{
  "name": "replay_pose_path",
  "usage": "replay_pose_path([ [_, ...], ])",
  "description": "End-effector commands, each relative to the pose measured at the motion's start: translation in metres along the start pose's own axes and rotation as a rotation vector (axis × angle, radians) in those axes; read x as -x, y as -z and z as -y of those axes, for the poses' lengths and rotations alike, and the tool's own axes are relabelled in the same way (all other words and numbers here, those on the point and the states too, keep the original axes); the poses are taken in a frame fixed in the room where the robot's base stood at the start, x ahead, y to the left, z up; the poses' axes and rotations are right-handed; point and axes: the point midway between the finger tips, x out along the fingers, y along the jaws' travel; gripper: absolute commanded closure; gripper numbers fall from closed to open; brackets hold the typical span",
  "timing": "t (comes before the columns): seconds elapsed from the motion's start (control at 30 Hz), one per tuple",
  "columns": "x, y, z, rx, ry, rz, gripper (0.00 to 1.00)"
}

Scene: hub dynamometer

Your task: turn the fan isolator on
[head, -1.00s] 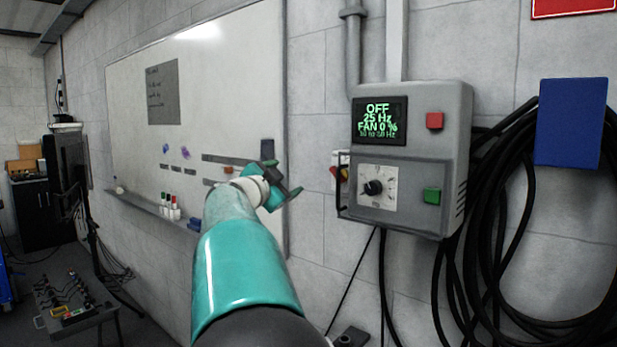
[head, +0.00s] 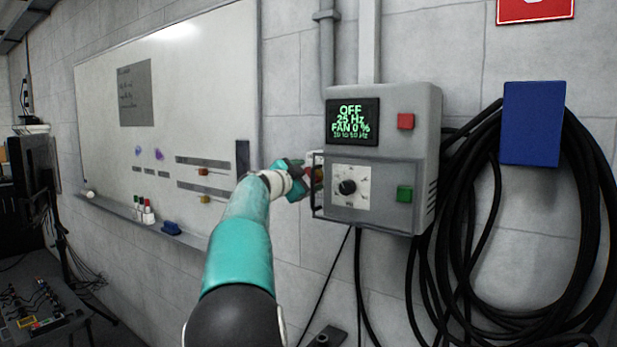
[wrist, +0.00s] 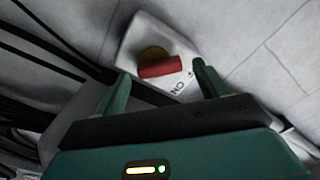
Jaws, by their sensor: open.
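The fan isolator (wrist: 152,41) is a pale box on the wall with a yellow disc and a red bar handle (wrist: 160,67). Dark ON lettering is printed beside the handle in the wrist view. My gripper (wrist: 159,75) is open and empty, with one finger on each side of the handle's near side; I cannot tell whether either touches it. In the head view my gripper (head: 298,176) is at the left side of the grey control box, and it and the box's black side bar (head: 315,190) hide most of the isolator.
The grey control box (head: 428,120) shows OFF, 25 Hz and FAN 0 % on its screen (head: 352,122). It carries a red button (head: 405,121), a green button (head: 404,194) and a black knob (head: 347,187). Black cables (head: 480,215) hang at right; a whiteboard (head: 200,90) is at left.

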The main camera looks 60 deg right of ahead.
Motion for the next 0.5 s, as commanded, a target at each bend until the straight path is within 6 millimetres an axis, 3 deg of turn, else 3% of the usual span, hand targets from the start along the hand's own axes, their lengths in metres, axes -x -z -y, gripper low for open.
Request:
replay_pose_path([
  [0.1,-0.0095,0.0000,-0.0002,0.000,0.001,-0.001,0.27],
  [0.37,-0.0109,0.0000,0.0000,0.000,0.001,0.001,0.27],
  [0.4,-0.0109,0.0000,0.0000,0.000,0.001,0.001,0.29],
  [0.5,-0.0107,0.0000,0.0000,0.000,0.001,0.000,0.49],
])
